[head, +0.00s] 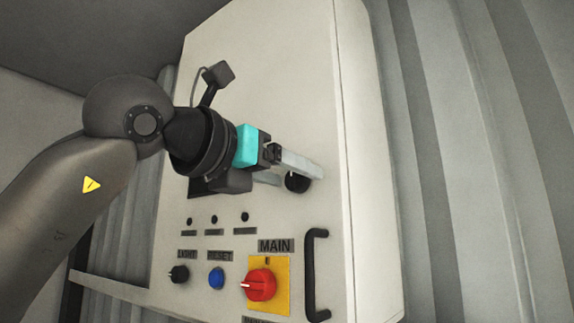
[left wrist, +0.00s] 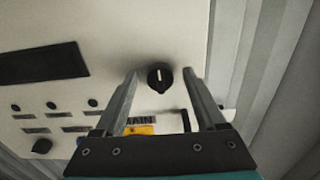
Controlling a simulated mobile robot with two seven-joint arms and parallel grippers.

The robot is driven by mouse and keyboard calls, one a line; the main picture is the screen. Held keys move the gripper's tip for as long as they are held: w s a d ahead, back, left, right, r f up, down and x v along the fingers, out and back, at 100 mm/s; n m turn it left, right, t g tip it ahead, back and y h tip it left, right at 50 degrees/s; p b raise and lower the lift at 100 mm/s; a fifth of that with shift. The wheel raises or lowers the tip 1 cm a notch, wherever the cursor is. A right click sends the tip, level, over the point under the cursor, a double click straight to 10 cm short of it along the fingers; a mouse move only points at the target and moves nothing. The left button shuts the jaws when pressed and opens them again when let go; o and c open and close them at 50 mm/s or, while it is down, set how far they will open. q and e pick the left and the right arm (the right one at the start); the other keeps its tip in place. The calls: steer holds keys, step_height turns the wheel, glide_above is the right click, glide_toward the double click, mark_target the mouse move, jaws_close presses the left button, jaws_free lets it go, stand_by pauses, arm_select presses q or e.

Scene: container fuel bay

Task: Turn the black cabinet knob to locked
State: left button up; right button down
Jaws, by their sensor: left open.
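The black cabinet knob (head: 297,183) is on the cabinet door, above the black handle. My left gripper (head: 300,172) is in front of it, and a finger hides part of the knob in the head view. In the left wrist view the knob (left wrist: 160,77) shows between and just beyond the two open fingertips (left wrist: 161,75). Its white mark points straight up in that view. The jaws are open and empty, and whether a finger touches the knob cannot be told. My right gripper is not in view.
The pale cabinet (head: 290,70) carries a red MAIN switch (head: 261,285) on a yellow plate, a blue RESET button (head: 216,278), a black LIGHT knob (head: 179,275) and a black vertical handle (head: 312,275). Corrugated walls (head: 470,150) stand at the right.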

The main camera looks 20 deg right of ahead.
arm_select(q)
steer(key=shift+d, duration=0.1)
jaws_close()
stand_by(0.6)
